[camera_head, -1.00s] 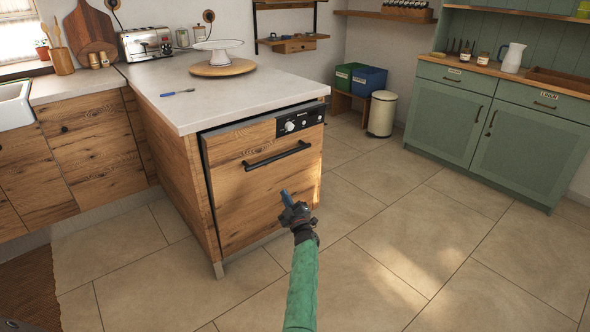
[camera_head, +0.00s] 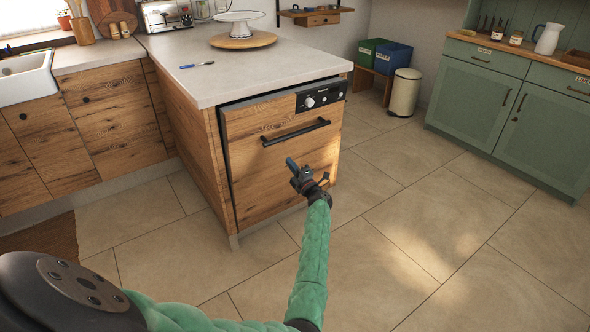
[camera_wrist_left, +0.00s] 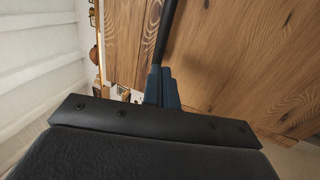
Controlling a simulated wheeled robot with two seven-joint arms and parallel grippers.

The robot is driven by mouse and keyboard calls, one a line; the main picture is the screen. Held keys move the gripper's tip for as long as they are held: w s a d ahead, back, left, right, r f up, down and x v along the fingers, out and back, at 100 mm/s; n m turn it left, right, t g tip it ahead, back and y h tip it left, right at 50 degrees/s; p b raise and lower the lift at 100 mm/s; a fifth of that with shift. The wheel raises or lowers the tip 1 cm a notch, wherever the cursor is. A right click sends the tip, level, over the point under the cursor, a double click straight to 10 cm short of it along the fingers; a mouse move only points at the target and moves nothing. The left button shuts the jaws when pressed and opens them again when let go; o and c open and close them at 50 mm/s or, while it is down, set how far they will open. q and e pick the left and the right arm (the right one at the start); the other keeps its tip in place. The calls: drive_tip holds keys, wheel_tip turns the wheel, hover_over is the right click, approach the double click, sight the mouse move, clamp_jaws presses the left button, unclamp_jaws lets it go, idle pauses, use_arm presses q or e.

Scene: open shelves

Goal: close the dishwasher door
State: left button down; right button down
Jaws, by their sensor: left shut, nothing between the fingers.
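The dishwasher door (camera_head: 262,175) is a wood-grain front with a black control panel (camera_head: 321,96) along its top right and a dark bar handle (camera_head: 296,132). It stands nearly upright under the counter end, with a dark gap along its left edge. My left gripper (camera_head: 291,163) is shut and empty, in front of the door just below the handle. I cannot tell whether it touches. In the left wrist view, its blue fingers (camera_wrist_left: 162,86) are together, with the dark handle (camera_wrist_left: 166,35) beyond them and the wood door (camera_wrist_left: 230,60) behind. My right gripper is out of view.
The pale worktop (camera_head: 255,75) overhangs the door and bears a cake stand (camera_head: 240,22) on a wooden board and a blue pen-like object (camera_head: 196,65). Green cabinets (camera_head: 480,105) and a cream bin (camera_head: 405,92) stand right. Tiled floor (camera_head: 400,220) before the door is clear.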

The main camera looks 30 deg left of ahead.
use_arm(q)
drive_tip(key=x, duration=0.9)
drive_tip(key=shift+p, duration=0.35)
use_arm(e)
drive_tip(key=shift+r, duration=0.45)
use_arm(q)
drive_tip(key=shift+r, duration=0.1)
